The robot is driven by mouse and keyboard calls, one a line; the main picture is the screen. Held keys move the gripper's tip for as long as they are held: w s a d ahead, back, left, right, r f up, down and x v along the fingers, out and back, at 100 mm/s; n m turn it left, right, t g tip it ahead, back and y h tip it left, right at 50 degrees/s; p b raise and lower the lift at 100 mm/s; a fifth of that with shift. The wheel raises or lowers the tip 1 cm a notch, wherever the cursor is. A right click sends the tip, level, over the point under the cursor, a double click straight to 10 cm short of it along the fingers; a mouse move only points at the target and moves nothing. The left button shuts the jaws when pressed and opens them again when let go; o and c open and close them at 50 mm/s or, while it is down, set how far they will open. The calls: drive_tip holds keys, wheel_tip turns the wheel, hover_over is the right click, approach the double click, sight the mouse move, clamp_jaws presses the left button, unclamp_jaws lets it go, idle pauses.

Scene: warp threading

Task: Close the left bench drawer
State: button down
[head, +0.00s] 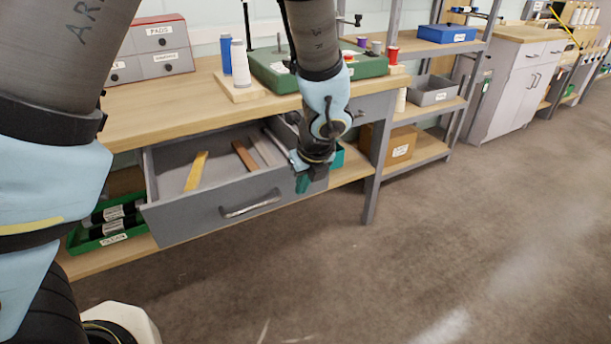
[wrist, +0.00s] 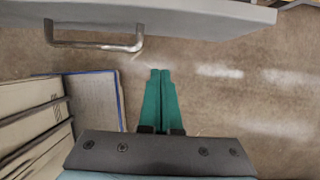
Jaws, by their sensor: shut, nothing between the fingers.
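The left bench drawer (head: 190,215) is grey and stands pulled well out from under the wooden benchtop. Its bar handle (head: 250,205) is on the front, and also shows in the wrist view (wrist: 95,44). Inside lie a yellow strip (head: 196,171), a brown strip (head: 244,156) and a greyish strip. My gripper (head: 302,183) has green fingers and overlaps the right end of the drawer front in the head view. In the wrist view the fingers (wrist: 160,72) are together and empty, right of the handle, with floor visible between their tips and the drawer front (wrist: 200,16).
A green bin (head: 105,228) sits on the lower shelf under the drawer. A bench leg (head: 372,185) stands to the right. The floor in front is clear.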

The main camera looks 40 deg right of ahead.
sight(292, 183)
drive_tip(key=w+f, duration=0.1)
drive_tip(key=w, duration=0.1)
drive_tip(key=w+f+p, duration=0.1)
drive_tip(key=w+f, duration=0.1)
drive_tip(key=shift+d+f, duration=0.1)
drive_tip(key=shift+d, duration=0.05)
drive_tip(key=shift+w+d+f, duration=0.15)
drive_tip(key=shift+w, duration=0.6)
drive_tip(key=shift+w+p, duration=0.1)
drive_tip(key=shift+p, duration=0.25)
